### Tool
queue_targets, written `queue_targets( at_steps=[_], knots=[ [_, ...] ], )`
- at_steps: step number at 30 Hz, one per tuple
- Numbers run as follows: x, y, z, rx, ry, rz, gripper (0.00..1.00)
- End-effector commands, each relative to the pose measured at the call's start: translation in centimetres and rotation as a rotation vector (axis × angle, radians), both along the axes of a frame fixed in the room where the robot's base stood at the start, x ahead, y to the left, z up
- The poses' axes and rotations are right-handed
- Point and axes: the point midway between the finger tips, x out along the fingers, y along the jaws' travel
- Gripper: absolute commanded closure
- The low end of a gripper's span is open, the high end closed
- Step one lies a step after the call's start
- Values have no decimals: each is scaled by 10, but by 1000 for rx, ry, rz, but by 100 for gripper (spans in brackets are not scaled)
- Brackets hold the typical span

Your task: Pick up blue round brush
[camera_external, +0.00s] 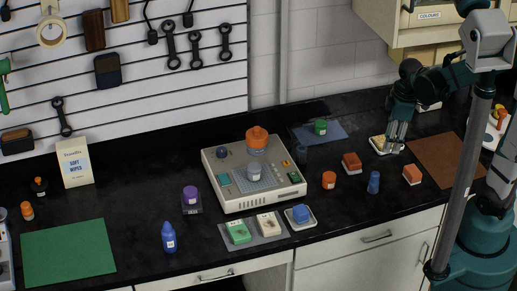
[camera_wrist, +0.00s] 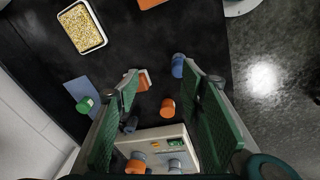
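A small upright blue round object (camera_external: 373,182) stands on the black counter near the front edge, right of the orange cylinder; it also shows in the wrist view (camera_wrist: 178,65) beside the tip of the right finger. It may be the blue round brush, but bristles cannot be made out. A blue bottle-shaped item (camera_external: 168,237) stands farther left at the front. My gripper (camera_external: 396,135) is above the back right of the counter, near the yellow-filled tray. In the wrist view my gripper (camera_wrist: 158,76) has its green-padded fingers spread with nothing held between them.
The yellow-filled tray (camera_wrist: 82,27), orange cylinder (camera_external: 328,180), reddish blocks (camera_external: 351,163) and brown mat (camera_external: 445,158) lie around the blue object. A beige device (camera_external: 230,194) stands to the left. A cabinet (camera_external: 400,22) hangs above. Bare counter surrounds the blue object.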

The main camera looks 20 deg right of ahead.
Motion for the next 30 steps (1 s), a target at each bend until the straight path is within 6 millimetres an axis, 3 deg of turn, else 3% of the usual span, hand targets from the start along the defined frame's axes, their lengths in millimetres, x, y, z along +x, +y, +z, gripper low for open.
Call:
queue_targets(
  at_steps=[15, 30],
  knots=[
    [-6, 44, -57, -67, 128, 370, 61],
    [-9, 51, -67, -77, 153, 439, 61]
  ],
)
